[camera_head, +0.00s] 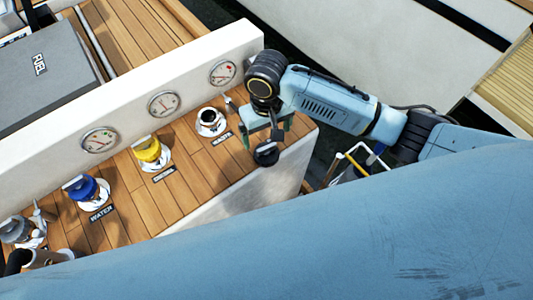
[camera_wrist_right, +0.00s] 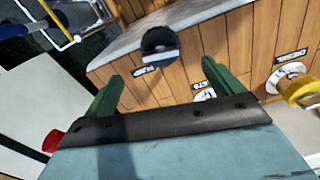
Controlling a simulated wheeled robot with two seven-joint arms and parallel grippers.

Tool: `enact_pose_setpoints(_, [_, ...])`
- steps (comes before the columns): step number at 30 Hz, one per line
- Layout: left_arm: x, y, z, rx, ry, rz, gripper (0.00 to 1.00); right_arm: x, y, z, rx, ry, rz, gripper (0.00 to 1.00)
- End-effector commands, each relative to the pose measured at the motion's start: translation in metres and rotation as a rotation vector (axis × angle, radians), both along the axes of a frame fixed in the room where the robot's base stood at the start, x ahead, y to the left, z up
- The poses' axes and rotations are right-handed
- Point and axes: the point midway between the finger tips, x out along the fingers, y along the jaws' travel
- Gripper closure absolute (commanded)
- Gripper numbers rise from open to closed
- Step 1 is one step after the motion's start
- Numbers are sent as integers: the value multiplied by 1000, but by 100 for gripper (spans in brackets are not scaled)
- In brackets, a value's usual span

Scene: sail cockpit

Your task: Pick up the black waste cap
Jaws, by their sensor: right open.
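The black waste cap (camera_head: 266,153) lies on the wooden deck top near its right edge. It also shows in the right wrist view (camera_wrist_right: 158,38), ahead of the fingers, with a pale tab on it. My right gripper (camera_head: 267,132) is open, its green fingers spread above and just behind the cap, holding nothing. In the wrist view the open gripper (camera_wrist_right: 160,78) has the cap in line with its gap, beyond the fingertips. The uncapped waste fitting (camera_head: 210,121) is left of the gripper; the right finger partly hides it in the wrist view. My left gripper is not in view.
A yellow-capped fitting (camera_head: 150,151) and a blue-capped fitting (camera_head: 84,188) stand further left. A white wall with gauges (camera_head: 164,104) runs behind them. A yellow-and-white tubular frame (camera_head: 352,160) is right of the deck. My blue arm covers the lower foreground.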

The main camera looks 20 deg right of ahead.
Motion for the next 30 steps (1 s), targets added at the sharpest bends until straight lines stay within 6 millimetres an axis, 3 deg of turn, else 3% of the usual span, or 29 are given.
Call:
enact_pose_setpoints(1, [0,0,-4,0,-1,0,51,-1,0,-13,-2,3,0,8])
enact_pose_setpoints(6, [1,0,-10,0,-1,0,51,0,0,-40,0,1,1,8])
enact_pose_setpoints(13, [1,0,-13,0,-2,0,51,0,0,-56,0,-1,1,8])
enact_pose_setpoints(21, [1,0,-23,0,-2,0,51,0,1,-95,0,-1,2,8])
enact_pose_setpoints(30, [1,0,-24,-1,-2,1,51,0,1,-100,2,-3,3,8])
